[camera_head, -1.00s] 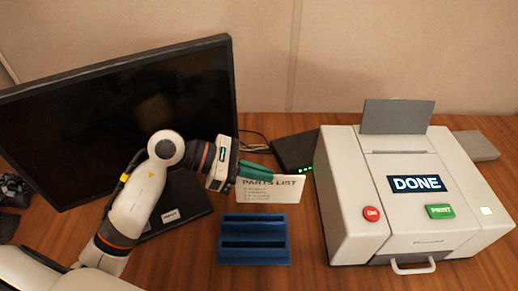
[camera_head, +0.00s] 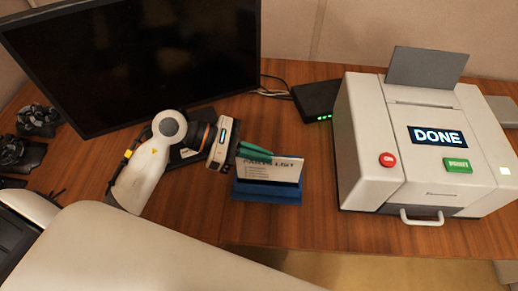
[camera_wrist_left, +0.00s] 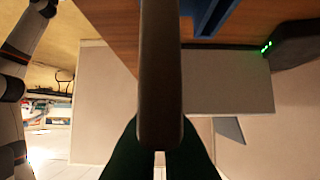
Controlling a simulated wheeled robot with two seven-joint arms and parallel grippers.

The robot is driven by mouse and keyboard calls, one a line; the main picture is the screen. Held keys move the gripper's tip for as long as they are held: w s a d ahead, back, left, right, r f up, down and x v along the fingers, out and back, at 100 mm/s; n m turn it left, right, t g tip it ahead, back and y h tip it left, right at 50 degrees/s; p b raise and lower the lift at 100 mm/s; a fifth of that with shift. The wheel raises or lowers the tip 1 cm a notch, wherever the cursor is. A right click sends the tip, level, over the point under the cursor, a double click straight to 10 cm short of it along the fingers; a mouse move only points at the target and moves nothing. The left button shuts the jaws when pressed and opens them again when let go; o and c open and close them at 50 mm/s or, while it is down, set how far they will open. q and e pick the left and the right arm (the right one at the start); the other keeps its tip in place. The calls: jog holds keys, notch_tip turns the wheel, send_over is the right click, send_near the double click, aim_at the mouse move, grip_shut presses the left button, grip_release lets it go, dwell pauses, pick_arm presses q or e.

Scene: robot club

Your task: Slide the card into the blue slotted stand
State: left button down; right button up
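The white card (camera_head: 270,168) headed "PARTS LIST" stands roughly upright in the head view. My left gripper (camera_head: 255,153) is shut on its upper left part with green fingertips. The blue slotted stand (camera_head: 266,193) is on the desk, and the card's lower edge overlaps its rear part in the picture. I cannot tell whether the card is in a slot or above it. In the left wrist view the card (camera_wrist_left: 160,75) shows nearly edge-on between the dark green fingers, with part of the blue stand (camera_wrist_left: 212,14) to its right. My right gripper is out of view.
A printer (camera_head: 425,150) reading "DONE" stands to the right. A black box (camera_head: 318,100) with green lights is behind the stand, and a large monitor (camera_head: 130,60) is at the back left. The wooden desk is clear right of the stand, up to its front edge.

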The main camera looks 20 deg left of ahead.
pick_arm(q)
jog(key=shift+f, duration=0.2)
jog(key=shift+b, duration=0.35)
dwell(0.4)
jog(key=shift+f+b, duration=0.2)
jog(key=shift+b, duration=0.45)
dwell(0.9)
jog(key=shift+f+b, duration=0.6)
jog(key=shift+b, duration=0.2)
dwell(0.6)
jog(key=shift+f+b, duration=1.15)
jog(key=shift+b, duration=0.05)
jog(key=shift+f+b, duration=0.2)
jog(key=shift+b, duration=0.15)
dwell(0.5)
jog(key=c, duration=1.1)
grip_release()
jog(key=shift+c, duration=0.2)
